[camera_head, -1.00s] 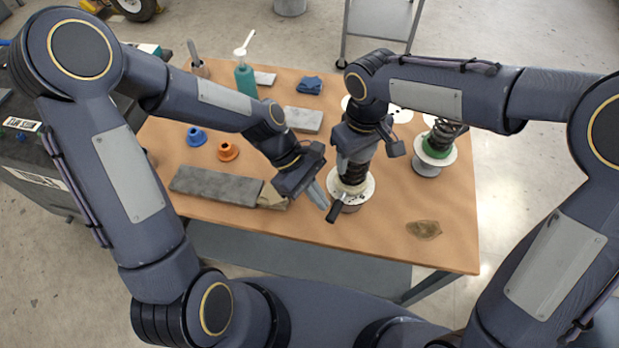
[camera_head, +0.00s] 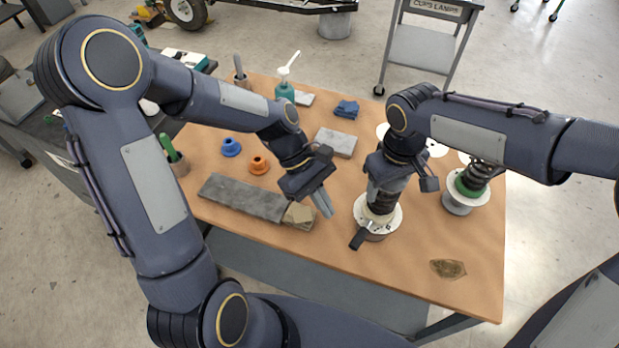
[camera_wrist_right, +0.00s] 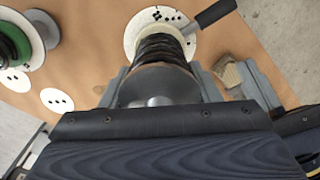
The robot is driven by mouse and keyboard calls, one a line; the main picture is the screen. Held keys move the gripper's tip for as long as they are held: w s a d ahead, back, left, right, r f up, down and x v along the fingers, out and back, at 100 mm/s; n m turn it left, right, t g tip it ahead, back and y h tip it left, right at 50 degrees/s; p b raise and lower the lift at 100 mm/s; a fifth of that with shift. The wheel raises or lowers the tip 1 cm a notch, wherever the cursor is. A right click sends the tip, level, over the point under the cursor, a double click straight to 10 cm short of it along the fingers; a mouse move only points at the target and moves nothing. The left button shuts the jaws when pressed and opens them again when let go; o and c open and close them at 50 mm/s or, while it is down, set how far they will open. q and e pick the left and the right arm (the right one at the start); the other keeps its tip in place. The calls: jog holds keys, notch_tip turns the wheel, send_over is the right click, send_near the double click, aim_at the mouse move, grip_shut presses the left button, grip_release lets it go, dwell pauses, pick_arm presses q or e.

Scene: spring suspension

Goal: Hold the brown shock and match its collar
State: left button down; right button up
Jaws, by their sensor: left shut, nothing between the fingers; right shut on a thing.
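The brown shock (camera_head: 383,203) stands upright with dark coils on a round base with a white, black-dotted plate (camera_head: 393,223). It also shows in the right wrist view (camera_wrist_right: 165,52), with the plate (camera_wrist_right: 140,30) beyond it. A black handle (camera_head: 360,238) sticks out from the base. My left gripper (camera_head: 323,203) is shut and empty, left of the shock.
A second shock with a green collar (camera_head: 466,187) stands at the right. White dotted discs (camera_head: 437,148) lie behind the shocks. A grey slab (camera_head: 243,197) and a tan block (camera_head: 299,215) lie at the front. A bottle, a blue cloth and a grey block stand further back.

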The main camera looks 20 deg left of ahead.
jog(key=shift+r, duration=0.1)
pick_arm(q)
jog(key=v, duration=0.7)
jog(key=shift+s+a+r, duration=0.25)
jog(key=shift+a+r, duration=0.05)
jog(key=shift+r, duration=0.05)
pick_arm(e)
jog(key=o, duration=1.2)
jog(key=shift+c, duration=0.2)
